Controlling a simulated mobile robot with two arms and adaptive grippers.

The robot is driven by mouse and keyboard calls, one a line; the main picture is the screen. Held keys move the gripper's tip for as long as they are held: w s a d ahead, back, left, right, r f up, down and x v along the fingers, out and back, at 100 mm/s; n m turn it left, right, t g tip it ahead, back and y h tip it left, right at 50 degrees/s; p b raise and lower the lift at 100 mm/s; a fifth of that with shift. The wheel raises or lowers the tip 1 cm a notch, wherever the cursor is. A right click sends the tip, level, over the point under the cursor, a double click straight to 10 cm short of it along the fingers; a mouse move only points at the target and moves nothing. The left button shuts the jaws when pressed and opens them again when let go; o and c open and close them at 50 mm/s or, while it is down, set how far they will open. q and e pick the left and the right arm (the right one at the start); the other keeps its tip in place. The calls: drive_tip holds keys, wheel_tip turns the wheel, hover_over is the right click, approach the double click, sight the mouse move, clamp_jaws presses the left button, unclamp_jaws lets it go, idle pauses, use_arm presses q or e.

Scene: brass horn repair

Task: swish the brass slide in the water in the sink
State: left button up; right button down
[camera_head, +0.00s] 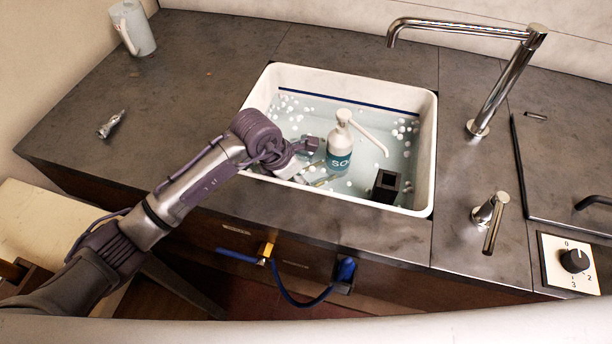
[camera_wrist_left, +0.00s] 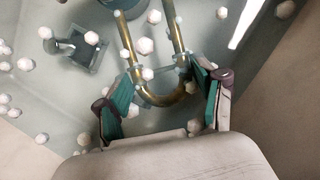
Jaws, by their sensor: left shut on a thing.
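The brass slide (camera_wrist_left: 160,99), a U-shaped tube, lies between the teal-padded fingers of my left gripper (camera_wrist_left: 165,80) in the left wrist view. The gripper is shut on it near its bend, and its two legs point away toward the top of the picture. In the head view my left gripper (camera_head: 306,163) is inside the white sink (camera_head: 427,150), low over the pale water (camera_head: 300,112), and mostly hides the slide. I cannot tell how deep the slide is. My right gripper is not in view.
A soap bottle (camera_head: 340,150) with a pump spout stands in the sink, right beside my left gripper. A black open box (camera_head: 386,187) is at the sink's front right. White foam bits float about. The tap (camera_head: 495,85) rises behind right.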

use_arm(q)
drive_tip(key=shift+a+f, duration=0.4)
drive_tip(key=shift+a, duration=0.45)
drive_tip(key=shift+s+d, duration=0.25)
drive_tip(key=shift+d, duration=0.1)
drive_tip(key=shift+s+d, duration=0.15)
drive_tip(key=shift+d, duration=0.1)
drive_tip(key=shift+s+d+r, duration=0.1)
drive_tip(key=shift+s+d, duration=0.05)
drive_tip(key=shift+d, duration=0.7)
drive_tip(key=shift+a, duration=0.2)
